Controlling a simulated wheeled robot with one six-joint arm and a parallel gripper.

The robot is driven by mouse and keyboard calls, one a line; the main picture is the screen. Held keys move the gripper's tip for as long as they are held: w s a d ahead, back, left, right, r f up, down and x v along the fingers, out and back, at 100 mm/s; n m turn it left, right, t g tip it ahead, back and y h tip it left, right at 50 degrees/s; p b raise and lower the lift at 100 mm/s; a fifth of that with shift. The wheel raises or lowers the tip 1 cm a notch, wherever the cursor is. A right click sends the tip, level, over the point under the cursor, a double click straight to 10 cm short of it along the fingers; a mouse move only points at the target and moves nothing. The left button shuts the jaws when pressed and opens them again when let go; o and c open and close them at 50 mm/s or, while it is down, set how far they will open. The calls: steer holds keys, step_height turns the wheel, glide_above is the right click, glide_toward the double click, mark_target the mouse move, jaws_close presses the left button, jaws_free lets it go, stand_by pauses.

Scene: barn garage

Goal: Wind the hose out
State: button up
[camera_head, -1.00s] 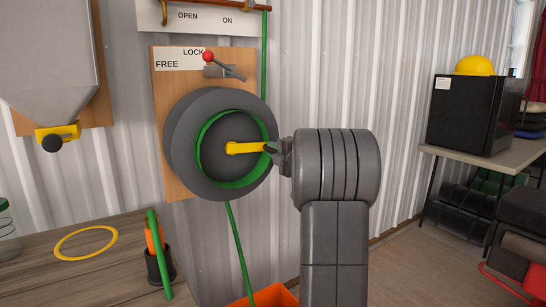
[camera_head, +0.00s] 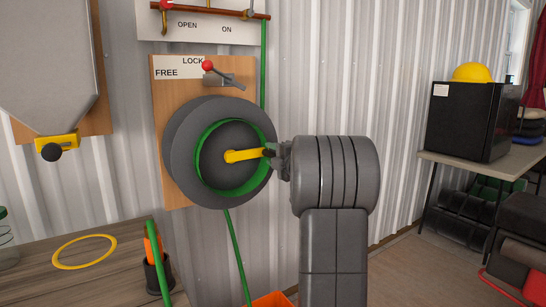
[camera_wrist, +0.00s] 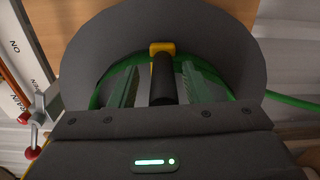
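The grey hose reel (camera_head: 180,150) hangs on a wooden board, with green hose (camera_head: 205,190) wound inside its rim. A strand of green hose (camera_head: 239,258) hangs below it. The yellow crank (camera_head: 240,156) points right from the hub. In the wrist view the crank's black handle (camera_wrist: 163,80) stands between the two fingers of my gripper (camera_wrist: 160,88), with a visible gap on each side. My gripper also shows at the crank's end in the head view (camera_head: 278,153). The lock lever's red knob (camera_head: 208,66) is beside the word LOCK.
An orange bin (camera_head: 272,299) is below the reel. A wooden table (camera_head: 60,285) at lower left holds a yellow ring (camera_head: 84,252) and a dark cup (camera_head: 158,272). A hopper (camera_head: 48,70) hangs left. A black cabinet (camera_head: 468,120) stands on a table at right.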

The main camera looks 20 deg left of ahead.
steer(key=p+v, duration=0.1)
steer(key=v, duration=1.2)
steer(key=shift+s+d+p, duration=0.25)
steer(key=shift+s+p, duration=0.05)
steer(key=b+x, duration=0.1)
steer(key=x, duration=1.2)
steer(key=shift+w+a+f+b, duration=0.1)
steer(key=shift+w+a+b, duration=0.15)
steer(key=shift+w+b, duration=0.1)
steer(key=shift+d, duration=0.1)
